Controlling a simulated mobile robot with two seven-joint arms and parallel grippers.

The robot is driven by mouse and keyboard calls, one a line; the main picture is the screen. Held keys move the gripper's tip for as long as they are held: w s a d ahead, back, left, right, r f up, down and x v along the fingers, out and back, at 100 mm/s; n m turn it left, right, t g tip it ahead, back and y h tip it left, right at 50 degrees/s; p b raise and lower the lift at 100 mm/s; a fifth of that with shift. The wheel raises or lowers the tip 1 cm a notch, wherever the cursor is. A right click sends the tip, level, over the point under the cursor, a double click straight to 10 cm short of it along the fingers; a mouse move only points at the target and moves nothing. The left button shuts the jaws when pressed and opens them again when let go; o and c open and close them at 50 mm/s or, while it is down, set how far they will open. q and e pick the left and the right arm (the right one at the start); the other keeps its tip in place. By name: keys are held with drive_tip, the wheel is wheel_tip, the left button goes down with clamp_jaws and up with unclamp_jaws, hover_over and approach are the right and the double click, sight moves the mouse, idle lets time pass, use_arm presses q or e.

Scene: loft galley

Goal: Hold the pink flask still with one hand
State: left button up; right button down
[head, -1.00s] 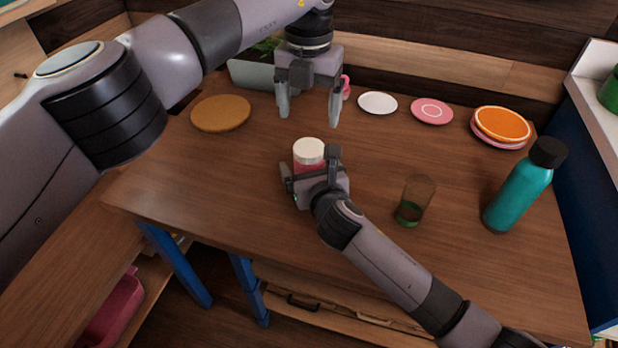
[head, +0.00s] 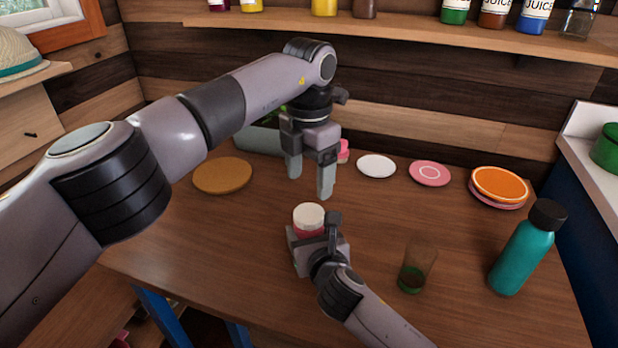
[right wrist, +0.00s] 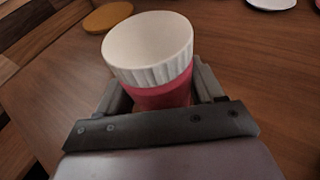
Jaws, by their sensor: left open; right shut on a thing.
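The pink flask (head: 309,219) stands upright on the wooden table, with a white ribbed lid on top. In the right wrist view the flask (right wrist: 160,95) sits between the fingers, its pink body showing below the lid. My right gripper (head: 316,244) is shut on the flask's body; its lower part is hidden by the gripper. My left gripper (head: 310,180) is open and empty, pointing down above the table, behind and above the flask's lid.
A teal bottle (head: 522,255) with a black cap and a green-bottomed glass (head: 413,275) stand to the right. A round brown board (head: 222,176), white plate (head: 376,166), pink plate (head: 430,173) and stacked orange plate (head: 499,184) lie along the back.

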sight(309, 213)
use_arm(q)
drive_tip(key=m, duration=0.6)
drive_tip(key=shift+m, duration=0.3)
drive_tip(key=m, duration=0.5)
drive_tip(key=shift+f, duration=4.05)
drive_tip(key=c, duration=0.9)
